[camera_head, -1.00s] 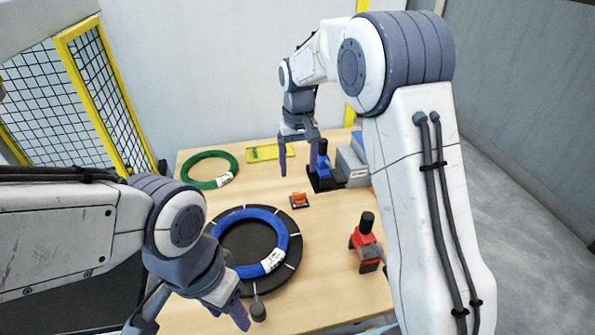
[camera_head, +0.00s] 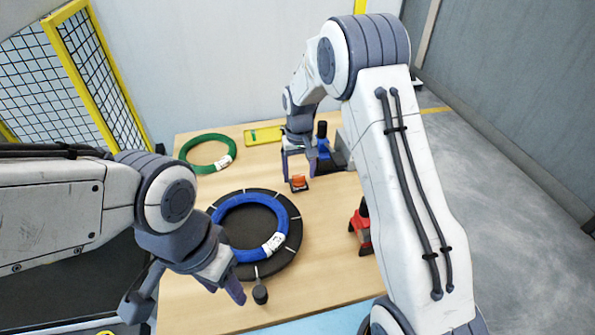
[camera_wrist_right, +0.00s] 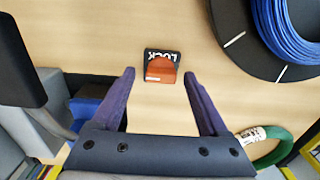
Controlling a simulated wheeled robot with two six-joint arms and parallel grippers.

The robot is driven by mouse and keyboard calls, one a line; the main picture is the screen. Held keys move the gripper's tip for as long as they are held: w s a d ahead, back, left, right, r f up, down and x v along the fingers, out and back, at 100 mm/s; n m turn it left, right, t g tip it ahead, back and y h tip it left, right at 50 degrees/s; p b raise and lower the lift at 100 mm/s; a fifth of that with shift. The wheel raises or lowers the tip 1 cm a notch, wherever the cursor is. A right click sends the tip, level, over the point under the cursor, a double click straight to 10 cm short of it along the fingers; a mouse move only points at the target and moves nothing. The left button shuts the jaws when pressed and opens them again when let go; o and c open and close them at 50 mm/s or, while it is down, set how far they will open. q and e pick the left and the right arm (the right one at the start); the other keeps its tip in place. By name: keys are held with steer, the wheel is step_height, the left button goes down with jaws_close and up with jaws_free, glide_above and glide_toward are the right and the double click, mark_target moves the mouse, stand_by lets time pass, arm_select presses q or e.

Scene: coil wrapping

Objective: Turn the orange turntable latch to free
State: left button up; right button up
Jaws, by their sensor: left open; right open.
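The orange latch (camera_head: 298,182) sits on a small black base on the table, just behind the turntable's upper right edge. It also shows in the right wrist view (camera_wrist_right: 161,69), with "LOCK" lettering on the base beside it. My right gripper (camera_head: 299,170) is open above the latch, and its fingers (camera_wrist_right: 158,82) stand on either side of it, apart from it. The black turntable (camera_head: 284,254) carries a blue coil (camera_head: 224,214) with a white label. My left gripper (camera_head: 224,290) is open and empty near the turntable's lower left edge.
A green coil (camera_head: 190,162) and a yellow tray (camera_head: 262,136) lie at the back of the table. A red device (camera_head: 361,232) is at the right, partly behind my right arm.

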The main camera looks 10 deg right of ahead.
steer(key=shift+a, duration=0.1)
jaws_close()
steer(key=n+p, duration=0.1)
steer(key=n, duration=0.3)
steer(key=n+p, duration=0.1)
steer(key=n, duration=0.8)
steer(key=shift+p, duration=0.35)
steer(key=n, duration=0.4)
steer(key=shift+n, duration=0.4)
